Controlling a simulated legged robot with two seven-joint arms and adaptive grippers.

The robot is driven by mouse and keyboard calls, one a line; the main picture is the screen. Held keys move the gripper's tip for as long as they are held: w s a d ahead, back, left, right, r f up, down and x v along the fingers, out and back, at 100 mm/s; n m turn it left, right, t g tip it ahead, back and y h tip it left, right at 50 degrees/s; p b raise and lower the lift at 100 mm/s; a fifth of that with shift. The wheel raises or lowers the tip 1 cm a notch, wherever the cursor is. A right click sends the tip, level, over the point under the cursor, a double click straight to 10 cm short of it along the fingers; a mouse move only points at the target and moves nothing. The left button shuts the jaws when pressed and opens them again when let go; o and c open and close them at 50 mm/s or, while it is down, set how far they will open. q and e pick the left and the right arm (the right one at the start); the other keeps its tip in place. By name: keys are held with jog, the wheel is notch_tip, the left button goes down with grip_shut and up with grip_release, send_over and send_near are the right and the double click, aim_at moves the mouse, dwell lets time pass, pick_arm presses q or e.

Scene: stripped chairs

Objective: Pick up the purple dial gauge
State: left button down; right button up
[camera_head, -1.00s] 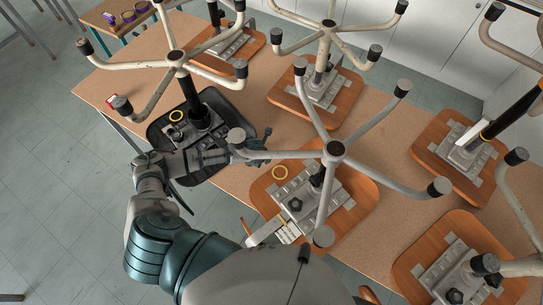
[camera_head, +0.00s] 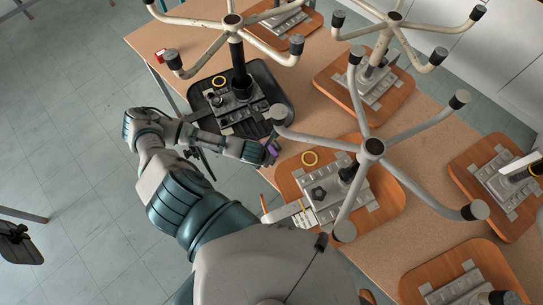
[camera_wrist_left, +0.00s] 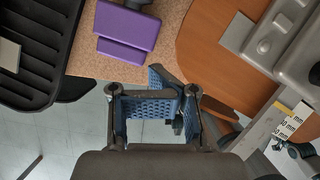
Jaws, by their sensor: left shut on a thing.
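The purple dial gauge (camera_wrist_left: 125,30) shows in the wrist view as a purple block with a dark stem, at the top left of centre. My right gripper is not in view.
Upturned chair bases stand on a black seat (camera_head: 265,118) and a wooden seat (camera_head: 380,212) close to my left gripper. Their spread legs (camera_head: 320,128) overhang it. A white labelled tool (camera_head: 285,212) lies near the edge. Open floor (camera_head: 80,150) is at left.

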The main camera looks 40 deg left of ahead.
pick_arm(q)
jog(key=shift+c, duration=1.9)
grip_release()
jog(key=shift+a, duration=0.15)
